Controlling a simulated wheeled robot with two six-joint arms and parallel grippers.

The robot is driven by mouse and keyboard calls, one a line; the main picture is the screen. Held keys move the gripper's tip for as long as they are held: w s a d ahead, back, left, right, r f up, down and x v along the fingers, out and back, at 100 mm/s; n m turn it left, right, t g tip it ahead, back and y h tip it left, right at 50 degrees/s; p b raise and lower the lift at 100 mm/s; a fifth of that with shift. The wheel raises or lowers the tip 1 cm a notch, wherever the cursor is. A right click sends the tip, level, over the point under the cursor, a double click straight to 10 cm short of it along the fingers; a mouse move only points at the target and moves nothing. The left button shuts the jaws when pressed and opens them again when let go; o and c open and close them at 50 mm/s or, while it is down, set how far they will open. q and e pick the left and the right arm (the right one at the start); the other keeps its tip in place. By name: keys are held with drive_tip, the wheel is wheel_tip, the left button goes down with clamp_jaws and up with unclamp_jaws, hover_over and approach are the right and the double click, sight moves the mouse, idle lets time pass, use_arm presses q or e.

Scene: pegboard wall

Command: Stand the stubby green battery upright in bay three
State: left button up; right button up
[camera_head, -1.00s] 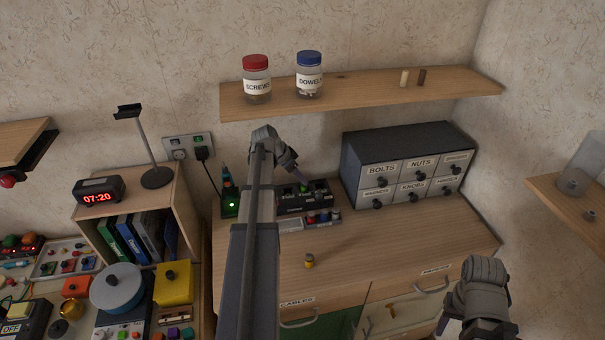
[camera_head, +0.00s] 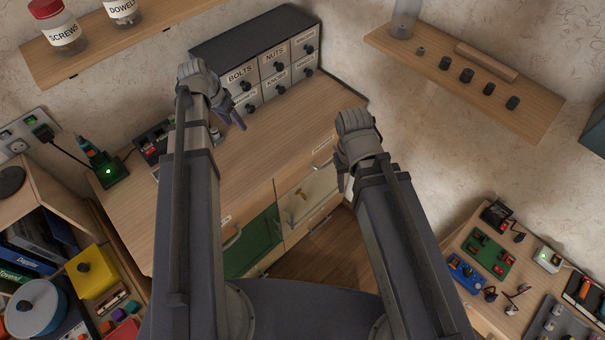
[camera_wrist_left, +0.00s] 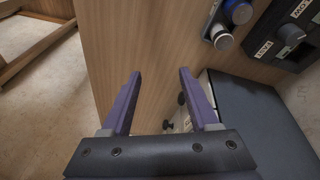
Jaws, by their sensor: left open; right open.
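My left gripper (camera_head: 238,118) is open over the bench in front of the drawer cabinet. The left wrist view shows its two purple fingers (camera_wrist_left: 161,78) apart with nothing between them. My right gripper (camera_head: 341,183) is open in front of the bench's right end. A dark device (camera_head: 152,140), probably with the bays, is mostly hidden behind my left arm. The left wrist view shows a blue-topped cylinder (camera_wrist_left: 238,11) and a silver-topped cylinder (camera_wrist_left: 222,38) beside a dark labelled unit (camera_wrist_left: 290,38). I cannot make out the stubby green battery or bay three.
The drawer cabinet (camera_head: 257,38) stands at the back of the wooden bench (camera_head: 270,140). A green-lit charger block (camera_head: 108,172) sits at the bench's left. Shelves hang above on the left (camera_head: 150,32) and right (camera_head: 425,55). The bench's front right is clear.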

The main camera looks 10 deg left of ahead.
use_arm(q)
drive_tip(key=s+d+g+y, duration=0.1)
drive_tip(key=s+d, duration=0.7)
drive_tip(key=d, duration=0.3)
drive_tip(key=s+d+g+y, duration=0.1)
drive_tip(key=s+d+y, duration=0.1)
drive_tip(key=s+d, duration=0.6)
drive_tip(key=d, duration=0.4)
drive_tip(key=shift+d+f+g, duration=0.3)
drive_tip(key=shift+f, duration=0.05)
